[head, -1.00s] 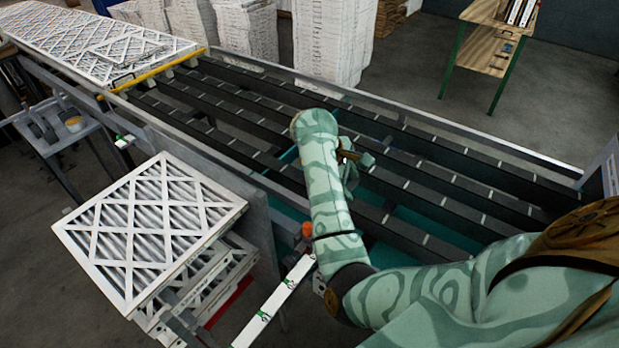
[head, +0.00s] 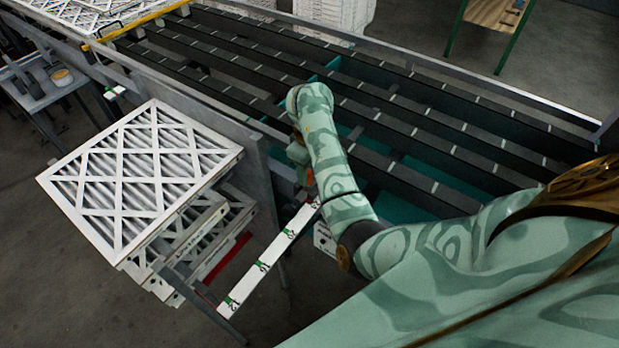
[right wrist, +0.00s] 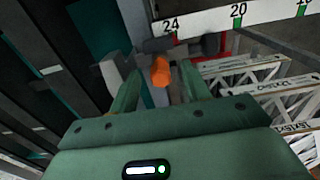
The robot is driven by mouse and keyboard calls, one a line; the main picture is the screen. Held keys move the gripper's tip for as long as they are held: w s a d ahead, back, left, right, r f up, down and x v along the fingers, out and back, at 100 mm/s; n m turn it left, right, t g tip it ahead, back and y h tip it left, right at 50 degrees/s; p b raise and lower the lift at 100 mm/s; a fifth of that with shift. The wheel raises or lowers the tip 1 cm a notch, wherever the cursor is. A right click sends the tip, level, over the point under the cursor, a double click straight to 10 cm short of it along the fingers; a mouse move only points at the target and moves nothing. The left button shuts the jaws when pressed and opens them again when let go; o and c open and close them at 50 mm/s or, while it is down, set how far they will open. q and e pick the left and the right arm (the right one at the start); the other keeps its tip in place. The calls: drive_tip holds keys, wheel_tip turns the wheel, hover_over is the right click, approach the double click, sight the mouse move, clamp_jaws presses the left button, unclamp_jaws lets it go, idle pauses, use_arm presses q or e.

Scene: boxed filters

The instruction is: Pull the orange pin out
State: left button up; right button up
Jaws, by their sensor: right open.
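The orange pin (right wrist: 161,72) shows in the right wrist view, between the two green fingers of my right gripper (right wrist: 155,80). It sits beside the end of the white scale bar (right wrist: 200,22), near the mark 24. The fingers are apart, one on each side of the pin in the picture; I cannot tell whether either touches it. In the head view only a small bit of the orange pin (head: 308,178) shows, and my right gripper (head: 298,155) is partly behind my forearm. My left gripper is not in view.
The white scale bar (head: 268,262) slopes down to the front left. A stack of pleated filters (head: 140,175) stands left of it. The conveyor with dark rails (head: 400,115) runs behind my right arm, with a grey side wall (head: 215,140) in front.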

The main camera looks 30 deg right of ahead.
sight(310, 172)
drive_tip(key=shift+f, duration=1.05)
drive_tip(key=shift+c, duration=0.2)
clamp_jaws()
drive_tip(key=shift+r, duration=0.15)
drive_tip(key=shift+r+p, duration=2)
drive_tip(key=shift+r, duration=0.6)
drive_tip(key=shift+r, duration=0.1)
wheel_tip(310, 172, up, 9)
drive_tip(key=p, duration=0.7)
